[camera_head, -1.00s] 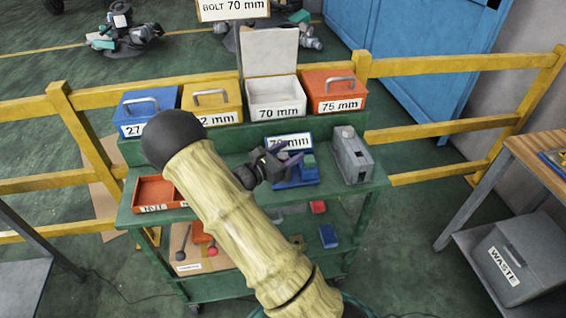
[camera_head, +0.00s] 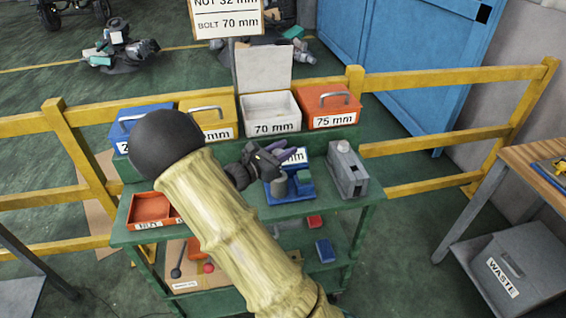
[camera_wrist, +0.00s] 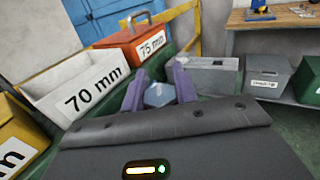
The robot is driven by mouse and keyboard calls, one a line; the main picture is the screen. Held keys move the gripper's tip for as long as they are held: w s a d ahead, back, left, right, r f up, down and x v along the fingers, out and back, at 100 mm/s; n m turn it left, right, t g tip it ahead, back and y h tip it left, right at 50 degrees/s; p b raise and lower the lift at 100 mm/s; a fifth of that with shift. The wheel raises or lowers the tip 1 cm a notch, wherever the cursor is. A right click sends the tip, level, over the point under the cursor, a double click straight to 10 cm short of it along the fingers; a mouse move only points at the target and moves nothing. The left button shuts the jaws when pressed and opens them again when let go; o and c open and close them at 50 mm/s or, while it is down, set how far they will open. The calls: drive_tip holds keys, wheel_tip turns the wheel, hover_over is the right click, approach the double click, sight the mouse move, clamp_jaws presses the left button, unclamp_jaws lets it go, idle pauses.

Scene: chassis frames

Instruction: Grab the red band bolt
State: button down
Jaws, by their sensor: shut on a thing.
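My gripper (camera_wrist: 159,82) is shut, its two purple fingers either side of a grey-blue hexagonal piece (camera_wrist: 158,97), which looks like a bolt head. No red band shows on it, so I cannot tell its band colour. In the head view my gripper (camera_head: 279,152) is above the green cart's upper shelf, beside a blue fixture (camera_head: 297,191) with a grey cylinder (camera_head: 279,189). My arm and gripper hide part of the shelf, and the held piece is not clear there.
An open white 70 mm box (camera_head: 271,107) stands on the back ledge between a yellow box (camera_head: 211,115) and an orange 75 mm box (camera_head: 328,101). A grey device (camera_head: 347,175) is at the right. A red tray (camera_head: 151,207) is at the left. A yellow rail runs behind.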

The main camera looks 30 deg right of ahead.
drive_tip(key=shift+r, duration=1.6)
